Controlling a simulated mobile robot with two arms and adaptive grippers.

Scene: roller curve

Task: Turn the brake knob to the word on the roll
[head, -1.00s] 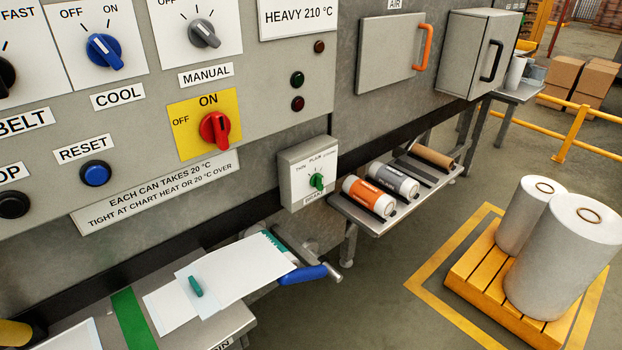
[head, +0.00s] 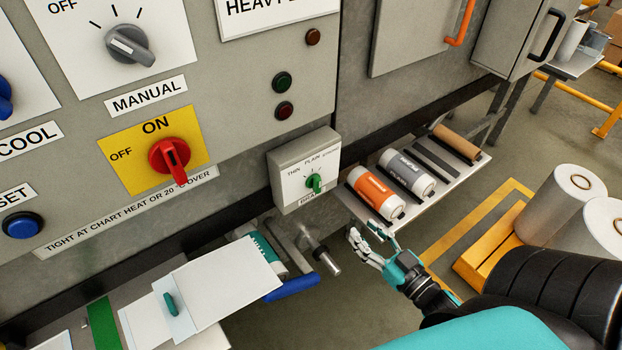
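The brake knob (head: 314,184) is a small green knob on a grey box (head: 304,172) on the machine's front. Its dial reads THIN, PLAIN and a third word too small to read. The knob seems to point up, near PLAIN. An orange-and-white roll (head: 374,193) and a grey-and-white roll (head: 406,174) lie on the side shelf; their print is not readable. A teal-edged roll (head: 268,252) shows partly behind white sheets. My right gripper (head: 362,234) is open and empty, below and right of the knob, apart from it. My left gripper is out of view.
A metal shaft (head: 322,254) and a blue handle (head: 292,287) stick out below the brake box. A red switch (head: 170,158) is up left. The shelf (head: 448,182) also holds a brown tube (head: 457,142). White rolls (head: 573,196) stand on a yellow pallet at right.

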